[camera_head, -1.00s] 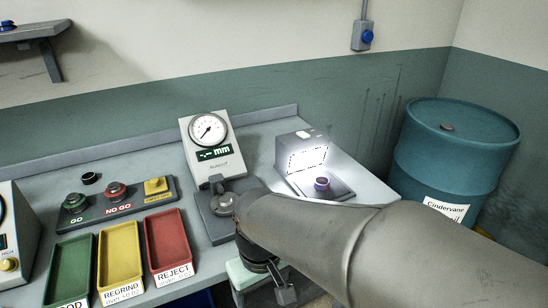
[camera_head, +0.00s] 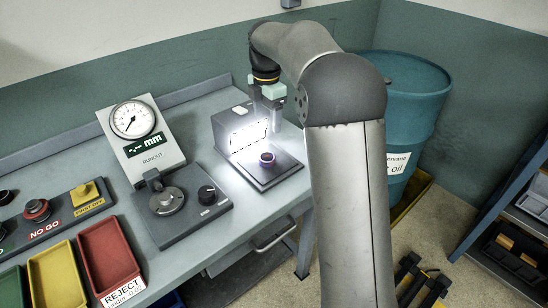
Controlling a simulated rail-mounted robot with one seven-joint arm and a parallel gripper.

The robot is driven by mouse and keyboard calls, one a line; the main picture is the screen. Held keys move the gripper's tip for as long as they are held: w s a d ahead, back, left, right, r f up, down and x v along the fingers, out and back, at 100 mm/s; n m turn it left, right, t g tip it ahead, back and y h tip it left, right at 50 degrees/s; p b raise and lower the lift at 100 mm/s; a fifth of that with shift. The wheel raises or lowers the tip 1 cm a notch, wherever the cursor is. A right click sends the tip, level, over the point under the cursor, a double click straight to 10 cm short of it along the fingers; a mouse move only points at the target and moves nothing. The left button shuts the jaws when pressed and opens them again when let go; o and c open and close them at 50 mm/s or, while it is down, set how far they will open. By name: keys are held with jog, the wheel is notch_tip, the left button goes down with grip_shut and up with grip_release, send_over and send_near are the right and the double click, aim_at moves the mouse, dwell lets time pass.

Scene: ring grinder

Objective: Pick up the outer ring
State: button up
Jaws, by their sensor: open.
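A small dark ring with a purplish sheen (camera_head: 267,160) sits on the dark plate (camera_head: 282,173) in front of the lit box; it looks like the outer ring, though I cannot be certain. My gripper (camera_head: 267,112) points down near the right side of the lit box, behind and above the ring in the picture. Its jaws are open and nothing shows between them. The fingertips are small and partly hard to make out against the glare.
The lit box (camera_head: 230,118) stands close to my gripper. Left of it is the runout gauge (camera_head: 142,150) with its dark base (camera_head: 210,213). Red (camera_head: 107,250) and yellow (camera_head: 52,278) trays are further left. A teal drum (camera_head: 415,105) stands behind my arm.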

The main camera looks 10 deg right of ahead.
aim_at(267, 153)
notch_tip(267, 153, down, 14)
jog(key=shift+w+f+p, duration=0.1)
jog(key=shift+p, duration=0.7)
jog(key=c, duration=1.2)
jog(key=shift+r, duration=0.2)
